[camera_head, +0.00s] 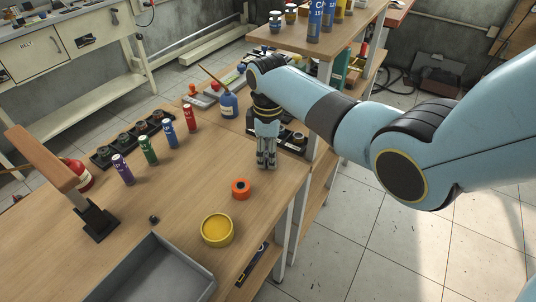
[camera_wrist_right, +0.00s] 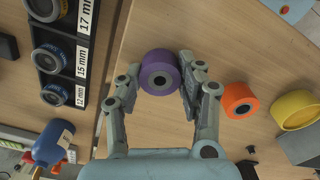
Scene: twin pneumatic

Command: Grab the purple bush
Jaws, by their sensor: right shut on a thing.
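The purple bush (camera_wrist_right: 160,66) is a short round ring with a dark centre hole. In the right wrist view it sits between the two fingers of my right gripper (camera_wrist_right: 160,80), which are shut on its sides. In the head view my right gripper (camera_head: 266,164) points down at the right part of the wooden bench, and the bush is hidden there. I cannot tell whether the bush touches the bench. My left gripper is not in view.
An orange ring (camera_head: 240,189) and a yellow round piece (camera_head: 217,230) stand nearby on the bench. A grey tray (camera_head: 208,283) lies in front. Several coloured cylinders, a blue bottle (camera_head: 229,106) and a black ring rack (camera_wrist_right: 68,47) are around. The shelf unit (camera_head: 325,72) rises behind.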

